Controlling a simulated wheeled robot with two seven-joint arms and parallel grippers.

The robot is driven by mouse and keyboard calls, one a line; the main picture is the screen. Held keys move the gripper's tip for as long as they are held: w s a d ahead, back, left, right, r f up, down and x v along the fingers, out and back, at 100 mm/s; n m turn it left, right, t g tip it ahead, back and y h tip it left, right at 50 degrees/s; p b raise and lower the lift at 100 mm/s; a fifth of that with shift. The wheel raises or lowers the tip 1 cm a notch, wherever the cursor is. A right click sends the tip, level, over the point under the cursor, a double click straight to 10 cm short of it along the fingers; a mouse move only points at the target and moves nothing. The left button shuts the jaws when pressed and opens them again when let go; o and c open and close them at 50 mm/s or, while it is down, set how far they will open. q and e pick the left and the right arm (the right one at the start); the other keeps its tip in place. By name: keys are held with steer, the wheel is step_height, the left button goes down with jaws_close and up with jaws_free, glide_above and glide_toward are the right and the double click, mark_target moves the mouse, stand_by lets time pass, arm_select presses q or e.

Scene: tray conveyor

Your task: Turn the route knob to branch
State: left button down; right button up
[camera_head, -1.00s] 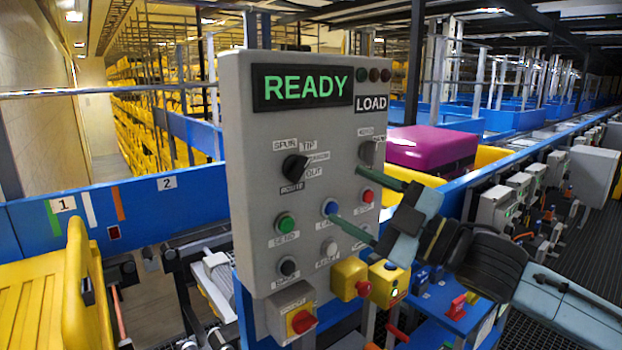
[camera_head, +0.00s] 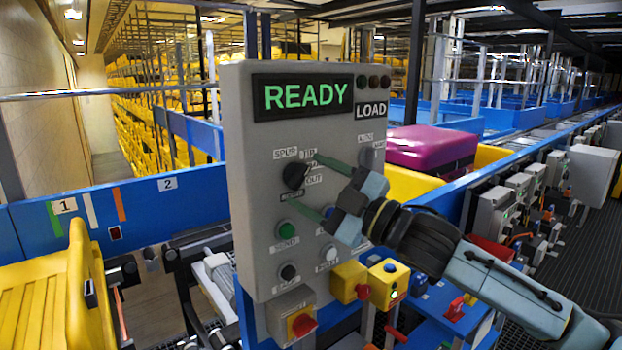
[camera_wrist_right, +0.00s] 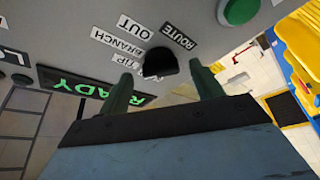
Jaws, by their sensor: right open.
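The route knob (camera_head: 296,176) is a black knob on the upper left of the grey control panel (camera_head: 250,232). Labels around it read SPUR, TIP, OUT and ROUTE in the head view. In the right wrist view the knob (camera_wrist_right: 160,63) sits beside the BRANCH label (camera_wrist_right: 116,42); which way it points is not clear. My right gripper (camera_head: 304,179) is open, with its two thin green fingers reaching toward the knob, one above and one below in the head view. In the wrist view the fingers stand either side of the knob, apparently not touching it. My left gripper is out of view.
A green button (camera_head: 287,230) and other buttons sit below the knob. The panel's display (camera_head: 303,95) reads READY. A magenta case (camera_head: 432,148) stands behind, right.

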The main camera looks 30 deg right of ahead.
steer(key=shift+w+a+r, duration=0.15)
steer(key=shift+w+a, duration=0.05)
steer(key=shift+w, duration=0.15)
steer(key=shift+c, duration=0.3)
steer(key=c, duration=0.9)
